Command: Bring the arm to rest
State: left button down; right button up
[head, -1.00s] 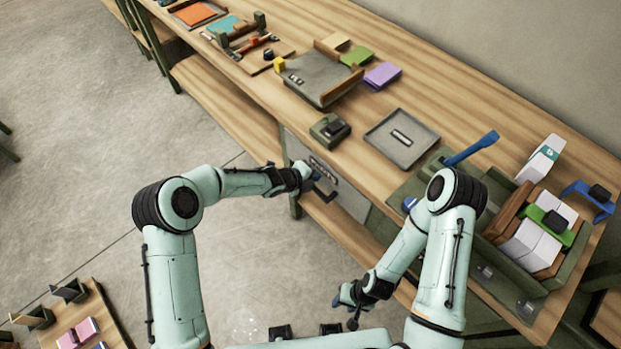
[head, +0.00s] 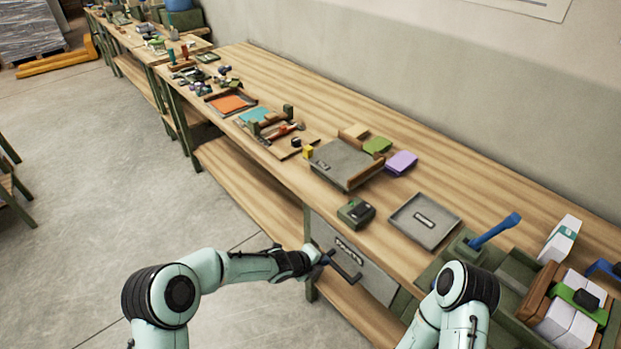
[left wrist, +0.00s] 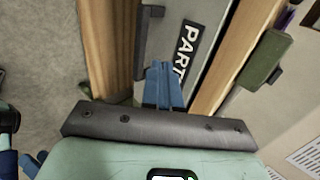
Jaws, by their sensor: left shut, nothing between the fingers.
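My left gripper (head: 322,259) is at the front of the workbench, in front of a grey drawer (head: 368,270) with a dark handle (head: 345,267) and a label. In the left wrist view, its blue fingers (left wrist: 163,84) are together with nothing between them. They lie over the drawer front, near the handle (left wrist: 143,42) and the "PART" label (left wrist: 187,50). Whether they touch the front cannot be told. My right arm shows at the bottom right of the head view, but its gripper is out of the picture.
The workbench (head: 310,95) carries a dark green box (head: 355,212), a grey tray (head: 424,221), a larger grey tray (head: 345,163), a green holder with a blue handle (head: 495,231), and card boxes at the right. Open floor (head: 90,240) lies to the left.

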pick_arm(q)
jog(key=s+a+f+n+g+y, duration=0.1)
jog(key=s+a+f+n+g, duration=0.2)
jog(key=s+a+f+n, duration=0.95)
jog(key=s+a+f+n+g+y, duration=0.1)
jog(key=s+a+f+n, duration=0.1)
jog(key=s+n, duration=0.4)
jog(key=s+a+f+n+g+y, duration=0.1)
jog(key=s+a+f+n, duration=0.1)
jog(key=s+n, duration=0.5)
jog(key=s+a+f+n+g, duration=0.1)
jog(key=s+a+f+n, duration=0.1)
jog(key=s+n, duration=0.5)
jog(key=shift+s+a+f+y, duration=0.35)
jog(key=shift+s+a+y, duration=0.05)
jog(key=shift+s+a, duration=0.55)
